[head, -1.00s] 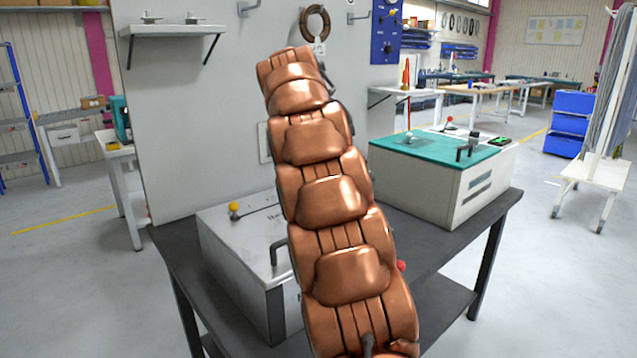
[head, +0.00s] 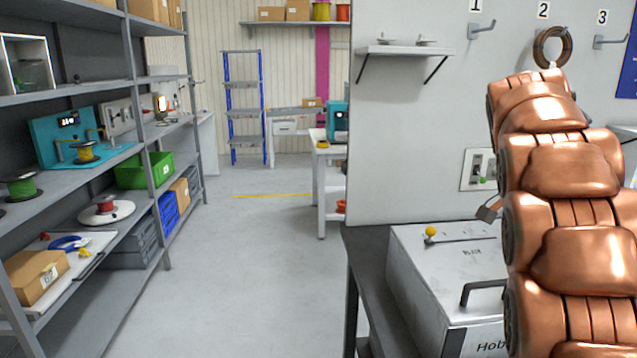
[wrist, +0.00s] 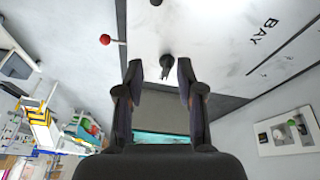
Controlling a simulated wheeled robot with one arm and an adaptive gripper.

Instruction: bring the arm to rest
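My copper-coloured arm (head: 575,190) fills the right side of the head view, raised in front of the grey upright panel (head: 410,130). It hides part of the white box on the bench. My gripper (wrist: 159,68) shows in the wrist view with its two dark fingers apart and nothing held between them. A small dark knob or handle (wrist: 166,66) on a white surface shows beyond the gap between the fingertips. The gripper itself is hidden behind the arm in the head view.
A white metal box (head: 440,270) with a yellow knob stands on the dark bench. A coil (head: 540,48) hangs at hook 2 above the arm. Grey shelving (head: 105,210) with reels and boxes lines the left. The floor (head: 255,250) between shelving and bench is clear.

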